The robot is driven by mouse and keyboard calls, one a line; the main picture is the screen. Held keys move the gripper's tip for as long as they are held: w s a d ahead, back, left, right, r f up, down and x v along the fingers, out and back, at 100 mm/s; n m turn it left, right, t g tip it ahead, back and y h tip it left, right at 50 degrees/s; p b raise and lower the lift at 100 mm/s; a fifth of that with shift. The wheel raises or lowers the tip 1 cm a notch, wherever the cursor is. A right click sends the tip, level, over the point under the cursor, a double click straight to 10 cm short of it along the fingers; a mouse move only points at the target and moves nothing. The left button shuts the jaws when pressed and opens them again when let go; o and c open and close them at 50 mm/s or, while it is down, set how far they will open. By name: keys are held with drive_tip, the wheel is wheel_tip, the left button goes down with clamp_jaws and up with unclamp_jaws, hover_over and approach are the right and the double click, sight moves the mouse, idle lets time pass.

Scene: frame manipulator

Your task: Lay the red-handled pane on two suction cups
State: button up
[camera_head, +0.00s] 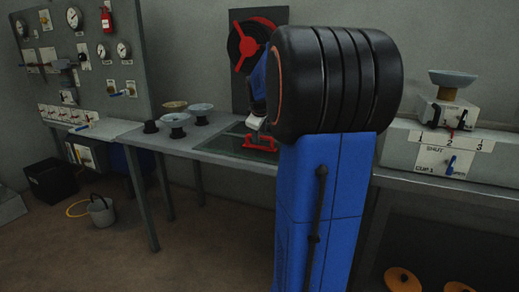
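A dark, flat pane (222,143) lies on the grey table, with a red handle (262,142) at its right part. My gripper (257,127) is small in view and partly hidden behind my black and blue arm. It is just above or at the red handle; I cannot tell whether it touches or grips it. Left of the pane, pale-topped cups on dark stems, which look like suction cups, stand on the table: one in front (176,121), one further right (201,110).
A tan disc (173,105) and a small black piece (151,127) sit by the left cups. A gauge board (86,55) is at left. A bucket (101,212) is on the floor.

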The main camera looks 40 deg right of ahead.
drive_tip(key=shift+x, duration=1.55)
clamp_jaws()
drive_tip(key=shift+r, duration=0.1)
